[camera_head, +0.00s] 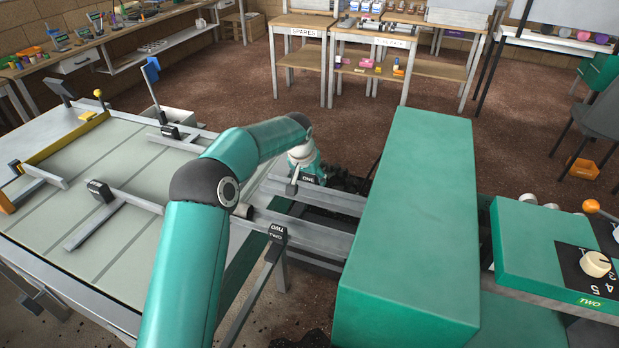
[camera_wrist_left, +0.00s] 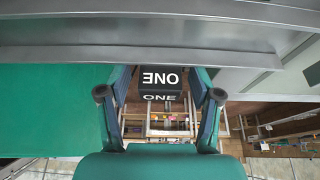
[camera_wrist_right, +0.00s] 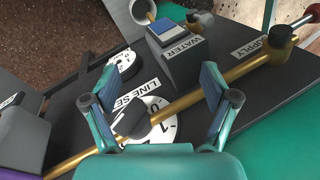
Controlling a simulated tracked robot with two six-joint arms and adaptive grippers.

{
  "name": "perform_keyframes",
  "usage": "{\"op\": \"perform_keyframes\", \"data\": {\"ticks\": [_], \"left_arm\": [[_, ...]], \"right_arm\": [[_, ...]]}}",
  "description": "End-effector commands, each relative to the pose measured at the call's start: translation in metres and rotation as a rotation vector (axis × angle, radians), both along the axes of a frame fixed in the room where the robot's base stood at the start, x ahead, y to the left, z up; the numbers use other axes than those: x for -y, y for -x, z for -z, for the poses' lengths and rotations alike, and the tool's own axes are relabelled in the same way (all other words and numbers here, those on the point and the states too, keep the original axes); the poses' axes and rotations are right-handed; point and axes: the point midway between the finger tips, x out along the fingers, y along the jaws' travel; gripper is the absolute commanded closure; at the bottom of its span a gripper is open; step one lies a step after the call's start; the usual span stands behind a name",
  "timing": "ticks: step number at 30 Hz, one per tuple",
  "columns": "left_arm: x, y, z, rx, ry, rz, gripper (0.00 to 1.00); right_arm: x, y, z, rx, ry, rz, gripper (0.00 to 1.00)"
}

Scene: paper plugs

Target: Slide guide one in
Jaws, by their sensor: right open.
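Guide one is a grey metal rail (camera_head: 325,199) with a black block marked ONE (camera_head: 308,180), beside the big green housing. In the left wrist view the ONE block (camera_wrist_left: 161,78) lies between the fingers of my left gripper (camera_wrist_left: 160,90). That gripper is open, with gaps showing on both sides of the block. The rail (camera_wrist_left: 120,58) crosses the top of that view. In the head view my left arm hides part of this area. My right gripper (camera_wrist_right: 160,105) is open over a dark control panel, with a dial (camera_wrist_right: 150,122) and brass rod between its fingers.
Guide two's block (camera_head: 277,232) and rail lie in front of guide one. The green housing (camera_head: 405,230) stands to the right. A pale table (camera_head: 110,235) with several rails is at left. A WATER block (camera_wrist_right: 178,50) stands on the right panel.

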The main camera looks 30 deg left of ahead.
Motion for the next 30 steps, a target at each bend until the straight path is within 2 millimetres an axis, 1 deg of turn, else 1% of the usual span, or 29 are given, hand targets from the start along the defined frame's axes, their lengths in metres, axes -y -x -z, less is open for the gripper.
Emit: {"op": "perform_keyframes", "data": {"ticks": [8, 11, 13, 17, 27, 30], "left_arm": [[0.0, 0.0, 0.0, -0.002, 0.0, 0.0, 0.33], [0.0, 0.001, -0.003, 0.0, 0.0, 0.0, 0.33], [0.001, 0.003, -0.009, 0.001, 0.0, 0.0, 0.33], [0.002, 0.009, -0.026, 0.004, -0.001, 0.0, 0.33], [0.006, 0.034, -0.087, 0.003, 0.0, 0.0, 0.33], [0.006, 0.039, -0.099, 0.002, 0.0, 0.0, 0.33]], "right_arm": [[0.0, 0.0, 0.0, 0.0, 0.0, 0.0, 0.15], [0.0, 0.0, -0.001, 0.0, 0.0, 0.0, 0.15], [0.0, 0.0, -0.001, 0.0, 0.0, 0.0, 0.15], [0.0, 0.0, -0.001, 0.0, 0.0, 0.0, 0.15], [0.0, 0.0, 0.0, 0.0, 0.0, 0.0, 0.15], [0.0, 0.0, 0.0, 0.0, 0.0, 0.0, 0.15]]}}
